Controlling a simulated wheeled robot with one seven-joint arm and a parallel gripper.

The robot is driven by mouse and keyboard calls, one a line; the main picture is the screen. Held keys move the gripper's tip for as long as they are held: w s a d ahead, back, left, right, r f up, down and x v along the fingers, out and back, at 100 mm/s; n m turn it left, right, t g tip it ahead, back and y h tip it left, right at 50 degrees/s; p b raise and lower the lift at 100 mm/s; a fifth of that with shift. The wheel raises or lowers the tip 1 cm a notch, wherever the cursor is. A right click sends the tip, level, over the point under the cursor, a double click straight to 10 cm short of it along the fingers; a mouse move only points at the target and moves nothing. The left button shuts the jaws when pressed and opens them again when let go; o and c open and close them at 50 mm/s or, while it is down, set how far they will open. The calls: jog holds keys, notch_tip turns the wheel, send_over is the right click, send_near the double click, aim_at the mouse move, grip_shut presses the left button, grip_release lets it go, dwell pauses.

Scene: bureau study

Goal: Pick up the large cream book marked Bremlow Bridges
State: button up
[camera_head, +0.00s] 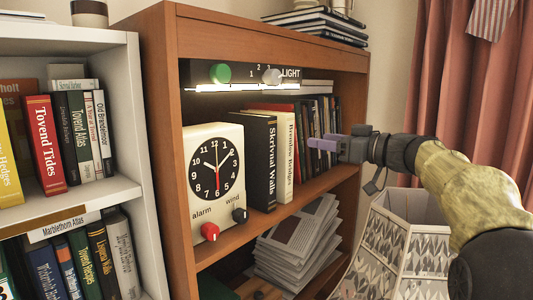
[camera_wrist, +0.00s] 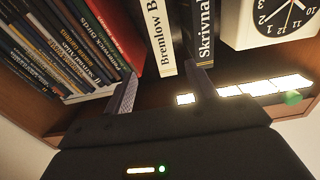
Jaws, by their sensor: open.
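The large cream book marked Bremlow Bridges (camera_head: 282,155) stands upright on the wooden shelf, between the black Skrivnal Walls book (camera_head: 262,165) and a red book. In the wrist view its cream spine (camera_wrist: 160,38) shows at top centre, its title partly cut off by the frame. My gripper (camera_head: 312,144) is in front of the shelf, to the right of the cream book in the head view. In the wrist view the two fingers of my gripper (camera_wrist: 161,76) are apart and empty, with the cream spine between and beyond them. No contact shows.
A cream alarm clock (camera_head: 215,175) stands left of the black book. A red book (camera_wrist: 112,32) and several dark books (camera_wrist: 65,40) fill the other side. A lit strip (camera_head: 240,87) runs above. Stacked papers (camera_head: 295,250) lie below; a patterned bin (camera_head: 400,240) stands at right.

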aim_at(292, 135)
jog(key=p+x, duration=0.3)
jog(key=x, duration=0.5)
jog(key=shift+w+a+r, duration=0.15)
jog(key=shift+a, duration=0.1)
jog(key=shift+w+a, duration=0.1)
jog(key=shift+a, duration=0.1)
jog(key=p+x, duration=0.2)
jog(key=x, duration=0.2)
jog(key=shift+a, duration=0.25)
jog(key=shift+w+a+f+p, duration=0.15)
jog(key=shift+a+f+p, duration=0.1)
jog(key=shift+f+p, duration=0.1)
jog(key=shift+w, duration=0.1)
jog(key=shift+c, duration=0.5)
